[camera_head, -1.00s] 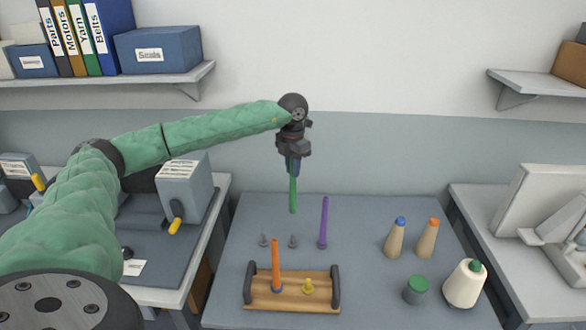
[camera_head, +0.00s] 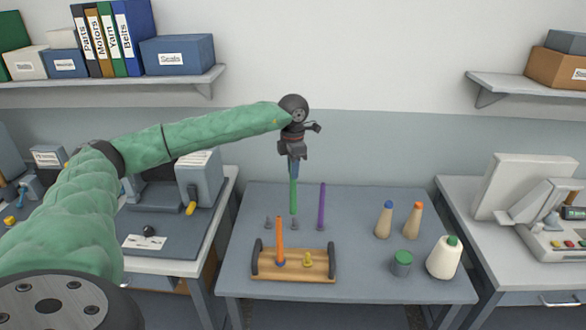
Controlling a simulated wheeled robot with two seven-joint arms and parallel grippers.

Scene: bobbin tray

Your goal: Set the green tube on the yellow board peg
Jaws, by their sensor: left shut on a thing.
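My left gripper (camera_head: 294,172) points down above the back of the middle table and is shut on the top of the green tube (camera_head: 293,196). The tube hangs upright, and its lower end shows just above a small grey peg (camera_head: 294,223) in the picture; I cannot tell the exact gap. The yellow board peg (camera_head: 307,259) stands bare on the wooden board (camera_head: 325,268), nearer to me than the tube. An orange tube (camera_head: 280,240) stands on the board to the left of the yellow peg. My right gripper is not in view.
A purple tube (camera_head: 321,206) stands upright right of the green tube. Another bare grey peg (camera_head: 268,223) is to the left. The board has dark end handles (camera_head: 331,262).

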